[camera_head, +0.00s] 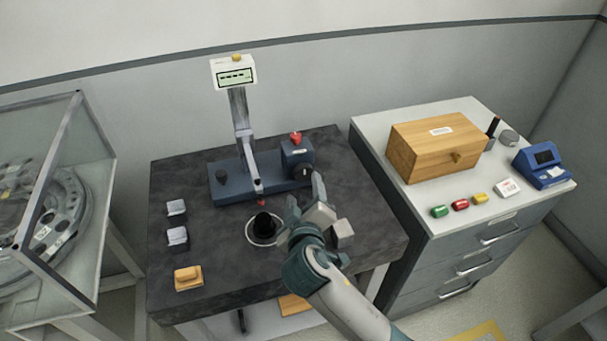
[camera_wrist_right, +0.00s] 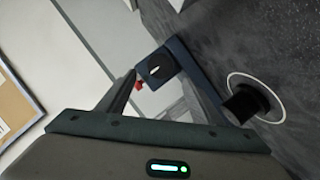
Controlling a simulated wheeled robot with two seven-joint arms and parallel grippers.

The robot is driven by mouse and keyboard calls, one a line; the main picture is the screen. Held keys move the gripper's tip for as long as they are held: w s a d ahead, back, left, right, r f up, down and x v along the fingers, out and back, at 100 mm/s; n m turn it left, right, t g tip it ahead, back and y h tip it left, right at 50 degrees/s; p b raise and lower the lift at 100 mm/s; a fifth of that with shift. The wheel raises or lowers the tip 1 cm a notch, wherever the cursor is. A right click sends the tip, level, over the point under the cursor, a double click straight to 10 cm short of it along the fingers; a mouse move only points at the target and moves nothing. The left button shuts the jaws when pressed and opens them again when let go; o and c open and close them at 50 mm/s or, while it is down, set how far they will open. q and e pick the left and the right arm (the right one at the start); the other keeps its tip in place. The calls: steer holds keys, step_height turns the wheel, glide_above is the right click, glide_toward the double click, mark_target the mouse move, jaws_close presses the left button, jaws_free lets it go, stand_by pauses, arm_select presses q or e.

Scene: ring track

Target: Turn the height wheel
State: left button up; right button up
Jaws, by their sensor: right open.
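A dark blue stand (camera_head: 240,187) with a tilted grey column and a small display (camera_head: 235,75) stands on the black table. On the block at its right end is a dark round wheel (camera_head: 305,172) that looks like the height wheel. In the right wrist view the wheel (camera_wrist_right: 155,68) is a black disc with a white mark, lying beyond and between the fingertips. My right gripper (camera_head: 306,198) is open and empty, just in front of the block. Contact between fingers and wheel is not visible. My left gripper is not in view.
A red knob (camera_head: 296,138) tops the block. A black cylinder (camera_head: 264,224) stands in a white ring on the table, close left of my right gripper. Small blocks lie at the table's left. A cabinet (camera_head: 415,210) with a wooden box (camera_head: 425,150) stands to the right.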

mark_target(303, 175)
steer(key=p+x, duration=0.1)
steer(key=x, duration=0.6)
steer(key=shift+w+d, duration=0.1)
steer(key=shift+w, duration=0.1)
steer(key=c, duration=1.1)
